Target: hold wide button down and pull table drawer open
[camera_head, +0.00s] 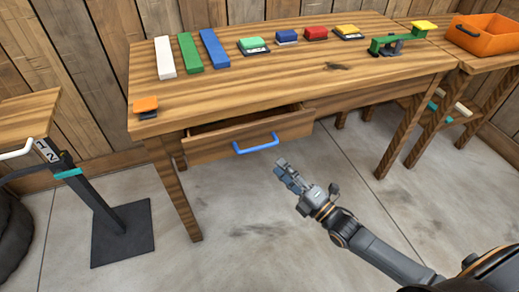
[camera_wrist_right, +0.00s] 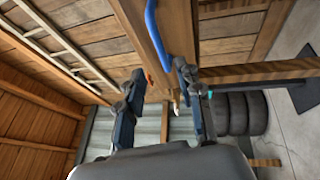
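The wooden table (camera_head: 290,77) has a drawer (camera_head: 215,145) with a blue handle (camera_head: 256,144). The drawer stands partly open, its dark inside showing behind the front. An orange button (camera_head: 146,103) on a dark base sits at the table's front left corner; nothing touches it. I cannot tell whether it is the wide button. My right gripper (camera_head: 283,168) is below and right of the handle, apart from it. In the right wrist view its fingers (camera_wrist_right: 160,95) are spread and empty, with the blue handle (camera_wrist_right: 155,35) beyond them. My left gripper is not in view.
White, green and blue bars (camera_head: 189,52) and several coloured buttons stand along the table's back. A green lever piece (camera_head: 400,40) is at the right, near an orange crate (camera_head: 487,34). A black-based post (camera_head: 124,230) stands at the left. Floor before the drawer is clear.

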